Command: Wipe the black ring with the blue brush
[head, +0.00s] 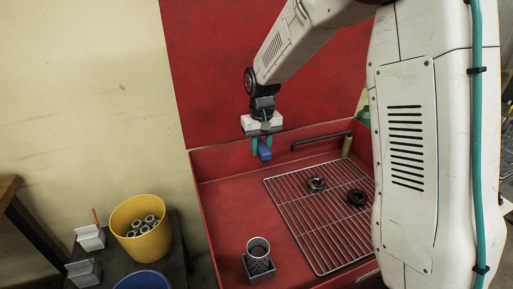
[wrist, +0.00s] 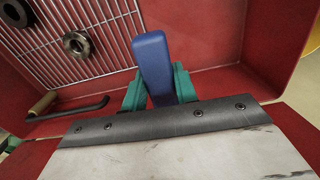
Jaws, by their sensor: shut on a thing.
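My gripper (head: 262,145) is shut on the blue brush (head: 264,150) and holds it in the air above the back left of the red basin. In the wrist view the blue brush (wrist: 153,62) sticks out between the green fingers of my gripper (wrist: 161,88); its bristles do not show. The black ring (head: 356,197) lies on the wire rack, to the right of and lower than my gripper in the head view. The black ring also shows at the top left corner of the wrist view (wrist: 14,13). The brush and the ring are well apart.
A steel ring (head: 317,184) lies on the wire rack (head: 300,217) beside the black ring. A black bar with a wooden handle (head: 346,146) is at the basin's back. A mesh cup (head: 258,257) stands front left. A yellow bucket (head: 139,234) and blue bucket (head: 143,281) stand outside, left.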

